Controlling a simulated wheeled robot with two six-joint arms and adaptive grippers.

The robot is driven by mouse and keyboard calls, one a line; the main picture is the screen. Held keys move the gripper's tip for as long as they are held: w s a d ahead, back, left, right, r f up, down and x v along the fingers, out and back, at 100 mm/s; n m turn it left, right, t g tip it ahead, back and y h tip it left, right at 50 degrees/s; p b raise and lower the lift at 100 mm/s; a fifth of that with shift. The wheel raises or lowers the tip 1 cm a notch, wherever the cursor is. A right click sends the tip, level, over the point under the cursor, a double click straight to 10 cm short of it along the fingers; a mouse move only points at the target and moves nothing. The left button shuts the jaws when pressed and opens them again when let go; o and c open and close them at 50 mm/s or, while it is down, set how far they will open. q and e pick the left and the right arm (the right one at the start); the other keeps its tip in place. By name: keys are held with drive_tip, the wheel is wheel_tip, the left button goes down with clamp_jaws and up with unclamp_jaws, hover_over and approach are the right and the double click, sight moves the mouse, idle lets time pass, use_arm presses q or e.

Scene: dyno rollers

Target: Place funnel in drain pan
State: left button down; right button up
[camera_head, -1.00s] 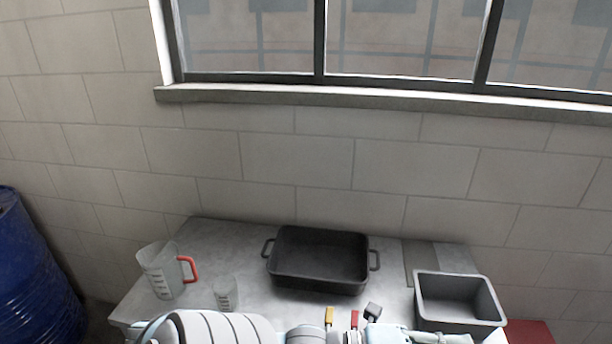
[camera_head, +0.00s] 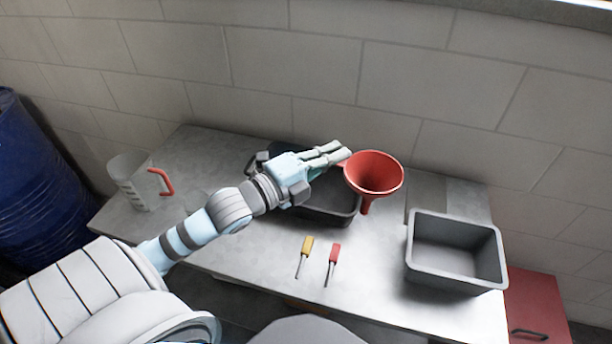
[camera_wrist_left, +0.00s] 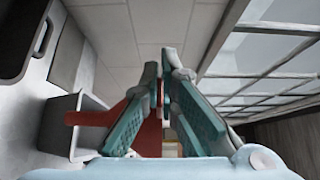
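The red funnel (camera_head: 374,174) is held at its left rim by my left gripper (camera_head: 343,155), mouth up and spout down. It is in the air over the right end of a black two-handled pan (camera_head: 335,213), probably the drain pan, on the table. My arm and the funnel hide much of this pan. In the left wrist view the fingers (camera_wrist_left: 166,92) close on the rim of the red funnel (camera_wrist_left: 140,138), whose spout points left. My right gripper is not in view.
A grey open bin (camera_head: 455,252) stands at the table's right. A yellow screwdriver (camera_head: 306,248) and a red one (camera_head: 334,257) lie in front. A clear jug (camera_head: 136,185) with red handle stands left. A red cabinet (camera_head: 540,305) is right of the table.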

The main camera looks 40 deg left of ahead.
use_arm(q)
drive_tip(key=w+a+r+n+y+b, duration=0.2)
drive_tip(key=w+a+n+y, duration=0.15)
drive_tip(key=a, duration=0.45)
drive_tip(key=w+a+r+n+y+b, duration=0.25)
drive_tip(key=w+a+y, duration=0.2)
drive_tip(key=a, duration=0.25)
wheel_tip(320, 180, down, 19)
drive_tip(key=b, duration=0.6)
drive_tip(key=shift+s+y+b, duration=0.3)
drive_tip(key=shift+s, duration=0.15)
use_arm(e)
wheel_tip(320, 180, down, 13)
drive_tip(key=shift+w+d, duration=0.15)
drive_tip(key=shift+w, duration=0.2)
use_arm(q)
drive_tip(key=shift+f, duration=0.2)
drive_tip(key=c, duration=1.8)
unclamp_jaws()
drive_tip(key=shift+r, duration=0.15)
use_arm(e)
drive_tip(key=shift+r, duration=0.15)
use_arm(q)
drive_tip(key=s+d+p, duration=0.1)
drive_tip(key=s+d, duration=0.1)
drive_tip(key=s, duration=1)
drive_tip(key=shift+d, duration=0.2)
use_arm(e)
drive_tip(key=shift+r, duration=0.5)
